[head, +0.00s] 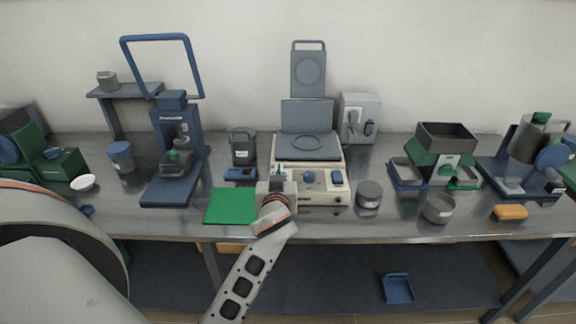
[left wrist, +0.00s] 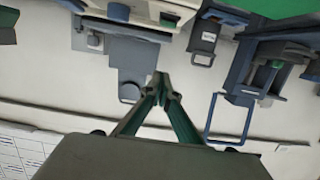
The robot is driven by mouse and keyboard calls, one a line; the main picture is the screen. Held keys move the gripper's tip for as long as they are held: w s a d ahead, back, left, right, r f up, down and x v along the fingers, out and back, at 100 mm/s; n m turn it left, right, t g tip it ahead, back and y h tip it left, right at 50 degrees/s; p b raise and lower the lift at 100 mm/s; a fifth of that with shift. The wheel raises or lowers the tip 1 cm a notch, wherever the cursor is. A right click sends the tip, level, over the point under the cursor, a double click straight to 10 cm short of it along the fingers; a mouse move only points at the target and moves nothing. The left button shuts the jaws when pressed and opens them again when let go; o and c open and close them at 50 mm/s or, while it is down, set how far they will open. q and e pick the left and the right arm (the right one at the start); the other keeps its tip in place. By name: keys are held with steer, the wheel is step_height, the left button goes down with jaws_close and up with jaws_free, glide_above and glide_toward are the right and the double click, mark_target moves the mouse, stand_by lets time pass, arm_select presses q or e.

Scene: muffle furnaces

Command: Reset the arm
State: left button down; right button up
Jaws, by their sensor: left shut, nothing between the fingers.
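My left arm comes in from the left and reaches over the bench's front edge. My left gripper (head: 279,176) is in front of the cream device with the open lid (head: 318,185), overlapping its lower left corner. In the left wrist view the two green fingers of the gripper (left wrist: 161,82) meet at their tips, with nothing between them. I cannot tell exactly how far the fingertips are from the device. My right gripper is not in view.
The steel bench (head: 380,220) holds a green mat (head: 230,206), a blue press-like stand (head: 170,190), a dark grey jar (head: 369,193), a grey cup (head: 438,208) and a yellow-orange block (head: 510,212). A blue tray (head: 397,288) lies below. Open air is above the bench.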

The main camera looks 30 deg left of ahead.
arm_select(q)
steer(key=s+d+f+m+g+h, duration=0.1)
steer(key=s+f+m+g+h, duration=0.15)
steer(key=s+f+m, duration=0.8)
steer(key=s+d+f+m+g+h, duration=0.1)
steer(key=s+d+f+m+g, duration=0.2)
steer(key=s, duration=1.5)
steer(key=w+d+f+n+t+h, duration=0.2)
steer(key=d+f+h, duration=0.5)
steer(key=d+f, duration=0.7)
steer(key=shift+d+f+n+t, duration=0.2)
steer(key=shift+n+t, duration=0.15)
steer(key=shift+n, duration=0.2)
steer(key=shift+w, duration=0.1)
